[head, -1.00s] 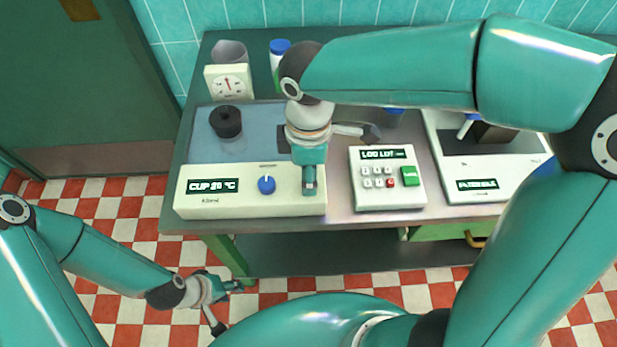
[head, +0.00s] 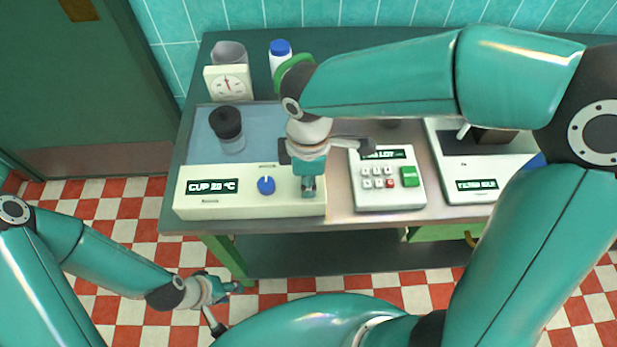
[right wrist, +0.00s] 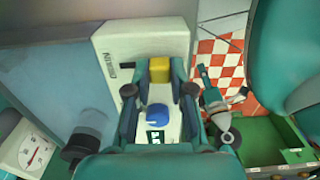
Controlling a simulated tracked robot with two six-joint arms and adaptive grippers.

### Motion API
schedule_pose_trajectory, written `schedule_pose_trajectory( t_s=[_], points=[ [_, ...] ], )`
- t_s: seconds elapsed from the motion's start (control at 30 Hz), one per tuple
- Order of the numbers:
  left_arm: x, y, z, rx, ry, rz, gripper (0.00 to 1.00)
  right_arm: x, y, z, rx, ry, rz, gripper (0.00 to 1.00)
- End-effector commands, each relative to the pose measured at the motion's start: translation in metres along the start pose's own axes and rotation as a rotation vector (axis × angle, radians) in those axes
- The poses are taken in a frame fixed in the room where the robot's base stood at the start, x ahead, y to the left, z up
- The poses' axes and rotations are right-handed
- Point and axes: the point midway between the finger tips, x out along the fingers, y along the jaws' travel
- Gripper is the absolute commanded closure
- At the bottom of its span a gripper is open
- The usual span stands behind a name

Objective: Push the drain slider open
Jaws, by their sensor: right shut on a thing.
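The cream cup unit (head: 240,207) stands at the table's left front, with a display and a blue knob (head: 266,185). My right gripper (head: 308,187) points down over its right end and hides what is beneath it. In the right wrist view a yellow block (right wrist: 159,68) on the unit's cream top sits between my right gripper's fingertips, which are shut on it. It may be the drain slider; the lettering beside it is too small to read. My left gripper (head: 228,288) hangs empty over the floor in front of the table; its finger opening is unclear.
A keypad box (head: 388,195) stands close right of my right gripper. A filter unit (head: 480,186) is further right. Behind the cup unit's panel edge are a dial scale (head: 228,83) and a blue-capped bottle (head: 281,52). A black-topped cylinder (head: 226,122) stands on the bluish panel.

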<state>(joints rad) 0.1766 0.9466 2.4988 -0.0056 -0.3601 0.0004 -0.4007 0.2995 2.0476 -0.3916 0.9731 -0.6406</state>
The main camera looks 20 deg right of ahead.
Motion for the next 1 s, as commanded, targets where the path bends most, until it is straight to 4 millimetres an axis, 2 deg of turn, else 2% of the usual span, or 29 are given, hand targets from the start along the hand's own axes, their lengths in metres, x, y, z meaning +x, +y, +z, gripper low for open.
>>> schedule_pose_trajectory(
  t_s=[0.23, 0.4, 0.5, 0.73, 0.77, 0.8, 0.9, 1.0],
  points=[
    [-0.002, 0.001, 0.000, 0.000, 0.000, 0.000, 0.60, -0.001, 0.004, 0.000, 0.001, 0.000, 0.000, 1.00],
    [-0.009, 0.003, 0.000, 0.000, 0.000, 0.000, 0.60, -0.002, 0.027, 0.000, 0.003, -0.001, -0.001, 1.00],
    [-0.009, 0.003, 0.000, 0.000, 0.000, 0.000, 0.60, -0.001, 0.035, 0.000, 0.001, 0.000, 0.000, 1.00],
    [-0.009, 0.003, 0.000, 0.000, 0.000, 0.000, 0.60, -0.001, 0.036, 0.001, 0.001, 0.002, 0.006, 1.00],
    [-0.009, 0.003, 0.000, 0.000, 0.000, 0.000, 0.60, -0.001, 0.036, 0.001, 0.001, 0.002, 0.007, 0.73],
    [-0.009, 0.003, 0.000, 0.000, 0.000, 0.000, 0.60, -0.001, 0.036, 0.001, 0.001, 0.002, 0.008, 0.67],
    [-0.009, 0.003, 0.000, 0.000, 0.000, 0.000, 0.60, -0.001, 0.036, 0.001, 0.002, 0.002, 0.006, 0.52],
    [-0.009, 0.003, 0.000, 0.000, 0.000, 0.000, 0.60, -0.001, 0.035, 0.001, 0.002, 0.001, 0.004, 0.52]
  ],
)
